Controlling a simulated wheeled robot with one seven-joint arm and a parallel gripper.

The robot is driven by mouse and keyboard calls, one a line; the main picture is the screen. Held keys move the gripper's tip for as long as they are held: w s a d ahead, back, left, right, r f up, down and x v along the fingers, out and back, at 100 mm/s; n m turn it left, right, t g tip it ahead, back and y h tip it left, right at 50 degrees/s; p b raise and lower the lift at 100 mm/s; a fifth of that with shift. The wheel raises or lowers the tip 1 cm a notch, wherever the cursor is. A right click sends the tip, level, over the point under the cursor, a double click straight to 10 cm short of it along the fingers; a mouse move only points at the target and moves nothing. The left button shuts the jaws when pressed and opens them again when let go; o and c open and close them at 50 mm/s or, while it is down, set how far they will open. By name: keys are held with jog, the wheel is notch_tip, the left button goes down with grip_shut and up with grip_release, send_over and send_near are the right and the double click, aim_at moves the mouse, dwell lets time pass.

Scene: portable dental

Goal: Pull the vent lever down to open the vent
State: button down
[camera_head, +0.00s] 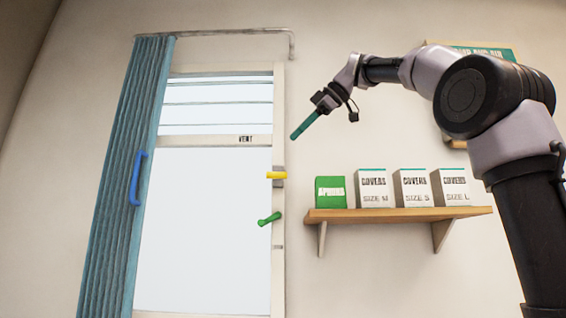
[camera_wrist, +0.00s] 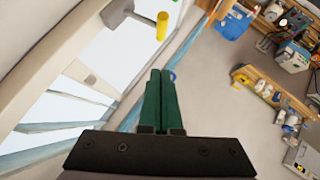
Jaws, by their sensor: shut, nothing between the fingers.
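The window has a "VENT" label (camera_head: 246,139) on its crossbar, below louvre slats (camera_head: 215,103). A yellow lever (camera_head: 277,175) sticks out sideways from a grey mount on the right window frame, just below the label's height. It also shows in the wrist view (camera_wrist: 162,28), with its grey mount (camera_wrist: 117,12), beyond my fingertips. A green handle (camera_head: 268,219) sits lower on the same frame. My gripper (camera_head: 294,136) is shut and empty, with teal fingers pressed together (camera_wrist: 160,72). In the head view it appears above the yellow lever, apart from it.
A blue curtain (camera_head: 125,170) with a blue handle (camera_head: 137,178) hangs at the left of the window. A wooden shelf (camera_head: 395,214) at right holds a green box (camera_head: 330,192) and several white boxes. Bare wall lies between the window and my arm.

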aim_at(277, 177)
jog(key=w+a+f, duration=0.4)
jog(key=f, duration=0.3)
jog(key=shift+w, duration=0.3)
jog(key=shift+f, duration=1)
jog(key=shift+s+a, duration=0.1)
